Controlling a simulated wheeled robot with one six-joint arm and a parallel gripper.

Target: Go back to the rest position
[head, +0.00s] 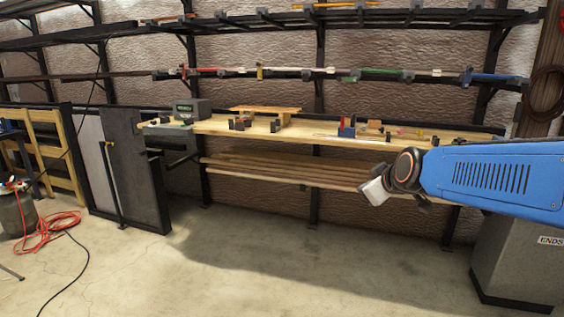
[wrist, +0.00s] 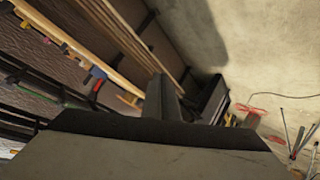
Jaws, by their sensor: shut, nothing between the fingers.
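My blue arm reaches in from the right edge of the head view, in front of the right end of the workbench (head: 300,134). In the wrist view, my gripper (wrist: 162,88) is shut with nothing between its fingers. It is clear of the bench, which lies tilted at the upper left there. In the head view, the gripper is mostly hidden by the wrist and a pale block-shaped part.
A grey box-shaped machine (head: 190,110) and a raised wooden board (head: 265,109) stand on the bench. Long boards (head: 290,174) lie on the shelf below. A grey bin (head: 515,255) stands at the right. A red hose (head: 60,226) lies on the left floor; the middle floor is clear.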

